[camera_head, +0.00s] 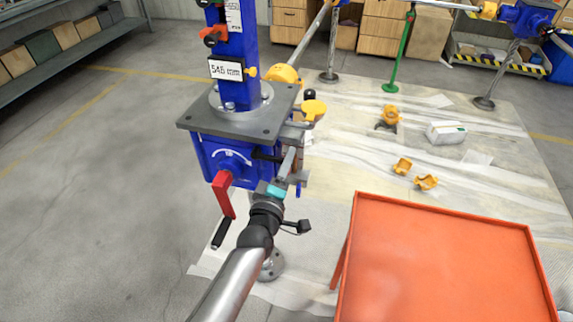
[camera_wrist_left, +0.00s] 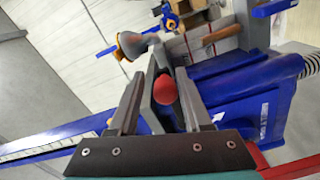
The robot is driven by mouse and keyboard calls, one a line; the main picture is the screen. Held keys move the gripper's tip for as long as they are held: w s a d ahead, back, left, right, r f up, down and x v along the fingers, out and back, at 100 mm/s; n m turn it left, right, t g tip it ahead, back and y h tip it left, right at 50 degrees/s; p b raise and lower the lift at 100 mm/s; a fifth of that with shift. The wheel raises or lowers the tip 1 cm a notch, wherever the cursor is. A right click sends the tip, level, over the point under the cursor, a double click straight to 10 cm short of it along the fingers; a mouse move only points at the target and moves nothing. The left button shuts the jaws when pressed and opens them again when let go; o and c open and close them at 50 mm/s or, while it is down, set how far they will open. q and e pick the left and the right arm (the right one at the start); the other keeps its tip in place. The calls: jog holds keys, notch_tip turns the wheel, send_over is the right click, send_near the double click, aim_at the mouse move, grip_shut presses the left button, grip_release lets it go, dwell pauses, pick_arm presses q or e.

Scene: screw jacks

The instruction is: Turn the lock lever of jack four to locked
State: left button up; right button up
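A blue screw jack (camera_head: 237,60) with a grey top plate (camera_head: 240,113) and a "545 mm" label stands at the left in the head view. Its housing has a dial (camera_head: 231,158) and a red lever (camera_head: 222,192) pointing down. My left gripper (camera_head: 291,160) is at the right side of this housing, partly overlapping it. In the left wrist view my left gripper (camera_wrist_left: 160,92) is open, its fingers apart on either side of a red ball knob (camera_wrist_left: 165,97). I cannot tell whether the fingers touch the knob. No jack number is readable. My right gripper is not in view.
An orange table (camera_head: 440,225) stands at the front right. Yellow parts (camera_head: 402,166) and a white box (camera_head: 445,132) lie on the floor sheet behind it. A yellow knob (camera_head: 314,108) is close above my gripper. Shelves (camera_head: 70,55) stand at the far left; the left floor is clear.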

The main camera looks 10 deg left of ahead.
pick_arm(q)
jog(key=shift+o, duration=0.3)
jog(key=shift+f, duration=0.2)
jog(key=shift+s, duration=0.1)
jog(key=shift+s, duration=0.25)
jog(key=s, duration=1.4)
jog(key=shift+s+a+p, duration=0.25)
jog(key=shift+s+p, duration=0.05)
jog(key=shift+p, duration=0.05)
jog(key=s+f+m+g+h+b, duration=0.15)
jog(key=s+f+m+g, duration=0.4)
jog(key=f, duration=1.05)
jog(key=s+f+m+g+b, duration=0.35)
jog(key=s+f, duration=0.25)
jog(key=f, duration=0.9)
jog(key=s+a+f+m+g+y+b, duration=0.1)
jog(key=s+a+f+m+g, duration=0.2)
jog(key=s+f, duration=0.5)
jog(key=s+a+f+m+g+y+b, duration=0.1)
jog(key=s+a+f+m+g, duration=0.2)
jog(key=s+f, duration=0.4)
jog(key=s+m+g, duration=0.1)
jog(key=s+g, duration=0.1)
jog(key=s, duration=0.4)
jog(key=shift+s+f+m, duration=0.2)
jog(key=shift+f+m, duration=0.2)
